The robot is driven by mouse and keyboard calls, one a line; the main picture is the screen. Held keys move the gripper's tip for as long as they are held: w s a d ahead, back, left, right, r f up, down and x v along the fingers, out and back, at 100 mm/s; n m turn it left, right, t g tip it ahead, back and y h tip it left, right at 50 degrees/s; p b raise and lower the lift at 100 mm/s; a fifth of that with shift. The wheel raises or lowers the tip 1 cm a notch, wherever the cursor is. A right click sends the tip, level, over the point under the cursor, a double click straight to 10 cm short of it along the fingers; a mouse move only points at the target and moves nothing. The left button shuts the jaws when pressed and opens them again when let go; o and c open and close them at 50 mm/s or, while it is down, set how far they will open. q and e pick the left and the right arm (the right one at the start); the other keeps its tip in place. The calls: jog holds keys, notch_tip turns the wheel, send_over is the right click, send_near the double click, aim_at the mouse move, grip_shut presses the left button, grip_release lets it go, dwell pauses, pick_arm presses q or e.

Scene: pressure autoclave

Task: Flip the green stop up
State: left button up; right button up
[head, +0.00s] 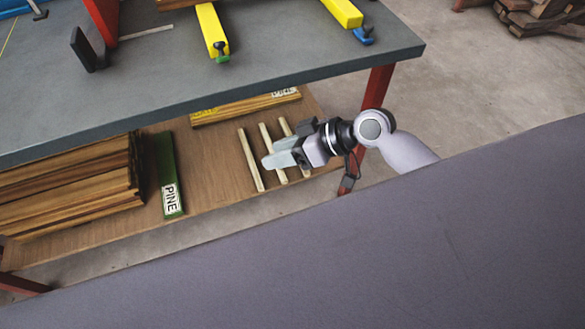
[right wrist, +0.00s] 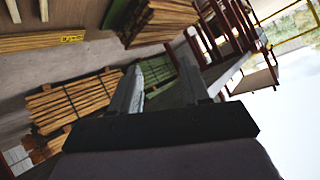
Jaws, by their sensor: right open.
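A small green stop (head: 222,58) sits at the near end of a yellow bar (head: 211,28) on the grey table top, close to the table's front edge. Whether it is folded down or up is hard to tell at this size. My right gripper (head: 270,161) is in front of the table, lower right of the green stop and well apart from it. In the right wrist view my right gripper (right wrist: 160,82) has its fingers apart with nothing held between them. The green stop cannot be made out in that view. My left gripper is not in view.
The grey table top (head: 130,100) has a blue stop (head: 363,36) on a second yellow bar (head: 343,12) and a black block (head: 88,48). The lower shelf (head: 210,165) holds stacked boards (head: 75,185), a green PINE board (head: 167,175) and pale strips. A red leg (head: 377,87) stands near my arm.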

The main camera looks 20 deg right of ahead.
jog(key=shift+s+d+f+m+t+h+p, duration=0.2)
jog(key=shift+s+f+m+t+h, duration=0.25)
jog(key=shift+f, duration=0.25)
jog(key=shift+s+d+f+m+t+h+p, duration=0.1)
jog(key=shift+s+d+f+m+t+h, duration=0.2)
jog(key=shift+s+f, duration=0.3)
jog(key=shift+s+d+f+m+t+h+p, duration=0.15)
jog(key=shift+s+f+m+t+h, duration=0.2)
jog(key=shift+f, duration=0.4)
jog(key=shift+o, duration=0.2)
